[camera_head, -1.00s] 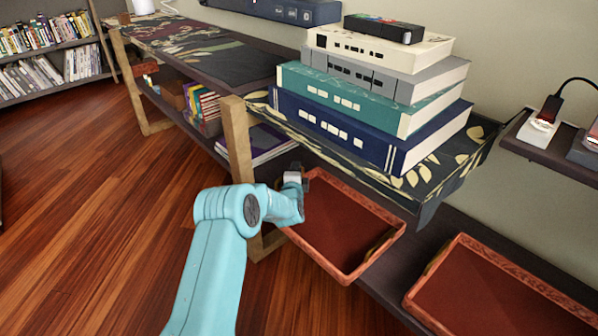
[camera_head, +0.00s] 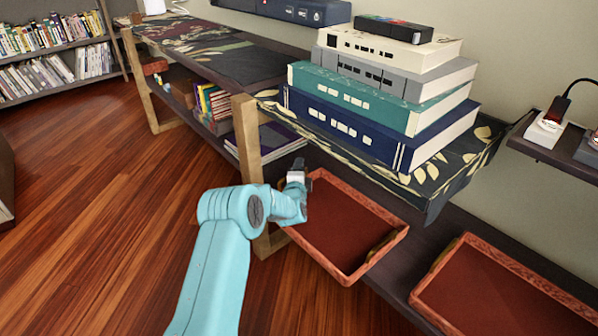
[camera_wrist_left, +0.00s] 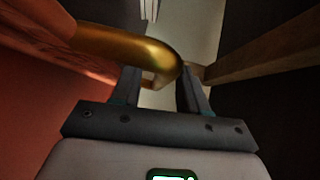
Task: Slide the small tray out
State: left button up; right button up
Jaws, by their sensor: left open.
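The small tray (camera_head: 345,225), reddish-brown with a raised rim, sits on the lower shelf under the book stack and juts past its front edge. My left gripper (camera_head: 298,172) is at the tray's left end, beside the wooden leg. In the left wrist view my gripper (camera_wrist_left: 157,82) is open, with a brass handle (camera_wrist_left: 130,48) of the tray reaching between its fingers. The fingers are not closed on it. The tray's reddish inside (camera_wrist_left: 35,110) fills the left of that view. My right gripper is not in view.
A second reddish tray (camera_head: 500,295) lies to the right on the same shelf. A wooden leg (camera_head: 247,137) stands close by my left gripper. Stacked books (camera_head: 375,110) rest on the cloth-covered top above. The wooden floor (camera_head: 100,210) in front is open.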

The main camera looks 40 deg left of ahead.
pick_arm(q)
jog(key=shift+d+f, duration=0.1)
jog(key=shift+f, duration=0.05)
jog(key=shift+s+d, duration=0.2)
jog(key=shift+s, duration=0.15)
jog(key=p+v, duration=0.6)
jog(key=v, duration=0.9)
jog(key=shift+s+d, duration=0.1)
jog(key=shift+s, duration=0.1)
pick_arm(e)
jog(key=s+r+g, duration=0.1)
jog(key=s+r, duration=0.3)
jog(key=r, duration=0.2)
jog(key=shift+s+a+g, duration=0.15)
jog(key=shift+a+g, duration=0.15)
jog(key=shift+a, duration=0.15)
